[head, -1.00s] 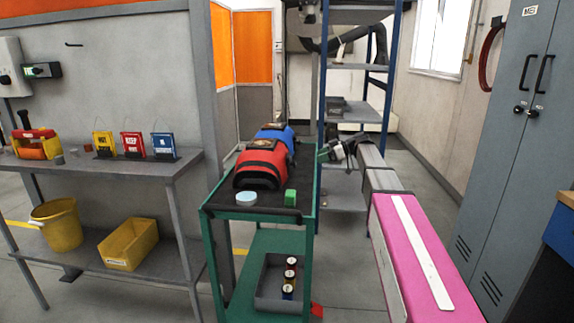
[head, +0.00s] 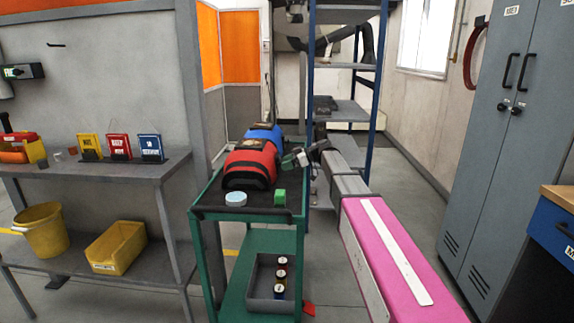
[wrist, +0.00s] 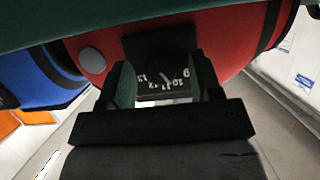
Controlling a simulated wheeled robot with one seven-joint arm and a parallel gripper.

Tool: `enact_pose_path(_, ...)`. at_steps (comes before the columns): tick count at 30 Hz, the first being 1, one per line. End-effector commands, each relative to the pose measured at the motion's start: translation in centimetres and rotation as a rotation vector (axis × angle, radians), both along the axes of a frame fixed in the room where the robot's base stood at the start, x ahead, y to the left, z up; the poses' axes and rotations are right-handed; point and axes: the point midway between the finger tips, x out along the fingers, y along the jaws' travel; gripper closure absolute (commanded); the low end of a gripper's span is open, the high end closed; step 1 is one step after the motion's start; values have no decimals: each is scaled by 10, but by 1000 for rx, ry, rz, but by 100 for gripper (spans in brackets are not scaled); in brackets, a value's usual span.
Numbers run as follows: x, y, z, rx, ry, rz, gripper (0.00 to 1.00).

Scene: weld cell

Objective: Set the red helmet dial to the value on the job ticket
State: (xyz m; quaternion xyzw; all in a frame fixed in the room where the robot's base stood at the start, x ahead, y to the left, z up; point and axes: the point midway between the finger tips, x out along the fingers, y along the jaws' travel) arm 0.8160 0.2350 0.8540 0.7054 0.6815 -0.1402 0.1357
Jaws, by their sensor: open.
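The red helmet (head: 250,165) lies on the green cart's top, in front of the blue helmet (head: 266,132). In the wrist view the red helmet (wrist: 230,40) shows a black panel with a dark dial (wrist: 160,70). White numbers from about 9 to 13 ring its lower side; I cannot tell its setting surely. My gripper (wrist: 163,82) is open, with its green-sided fingers on either side of the dial and nothing held. I cannot tell whether they touch it. In the head view my gripper (head: 298,158) is at the red helmet's right side. I cannot make out a job ticket.
A shelf rack (head: 345,110) stands behind my arm; grey lockers (head: 500,130) are at right.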

Motion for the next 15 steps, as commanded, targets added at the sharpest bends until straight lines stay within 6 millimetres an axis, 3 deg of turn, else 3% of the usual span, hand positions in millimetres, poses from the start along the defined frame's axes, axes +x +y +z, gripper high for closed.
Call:
enact_pose_path(6, 0, 0, 0, 0, 0, 0, 41)
enact_pose_path(8, 0, 0, 0, 0, 0, 0, 58)
enact_pose_path(11, 0, 0, 0, 0, 0, 0, 90)
enact_pose_path(15, 0, 0, 0, 0, 1, 0, 91)
